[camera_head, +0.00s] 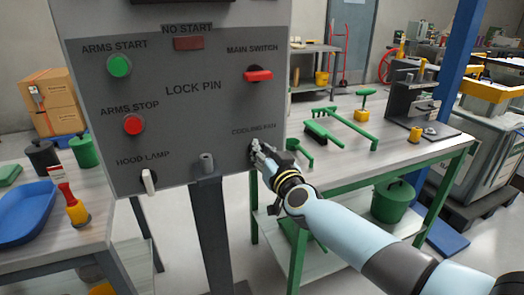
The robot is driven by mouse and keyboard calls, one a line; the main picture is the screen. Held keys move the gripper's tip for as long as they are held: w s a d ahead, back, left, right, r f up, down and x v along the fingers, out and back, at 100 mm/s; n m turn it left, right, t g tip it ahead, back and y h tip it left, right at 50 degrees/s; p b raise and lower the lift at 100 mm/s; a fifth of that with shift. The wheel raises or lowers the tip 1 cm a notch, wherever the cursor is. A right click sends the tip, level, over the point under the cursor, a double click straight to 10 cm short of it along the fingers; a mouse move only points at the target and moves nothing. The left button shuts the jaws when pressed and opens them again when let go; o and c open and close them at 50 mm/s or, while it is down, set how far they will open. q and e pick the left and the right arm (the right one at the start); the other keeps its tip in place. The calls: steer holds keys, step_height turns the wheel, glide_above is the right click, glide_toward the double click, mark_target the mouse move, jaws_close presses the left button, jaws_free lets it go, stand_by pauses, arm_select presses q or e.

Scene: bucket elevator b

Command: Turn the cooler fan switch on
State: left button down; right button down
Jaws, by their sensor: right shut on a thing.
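The grey control panel (190,100) stands upright on a dark post, left of the middle. My left gripper is not in view.
The panel also has a green button (119,66), a red button (134,124), a red main switch (258,76) and a white hood lamp switch (148,181). A workbench (340,150) with green tools stands behind my right arm. A blue tray (27,213) lies at left.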

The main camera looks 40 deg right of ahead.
steer(key=m, duration=0.3)
steer(key=shift+d+f+m, duration=0.1)
steer(key=shift+d+m, duration=0.1)
steer(key=shift+m, duration=0.1)
steer(key=shift+s+d+f+m+b, duration=0.15)
steer(key=shift+f+m+b, duration=0.15)
steer(key=shift+m, duration=1.75)
steer(key=shift+d+f+m+b, duration=0.15)
steer(key=shift+m+b, duration=0.25)
steer(key=shift+m, duration=1.6)
steer(key=shift+s+d+f+m+b, duration=0.1)
steer(key=shift+f+m+b, duration=0.25)
steer(key=shift+m, duration=2)
steer(key=c, duration=1.3)
jaws_free()
steer(key=shift+w+r, duration=0.1)
steer(key=v, duration=1.2)
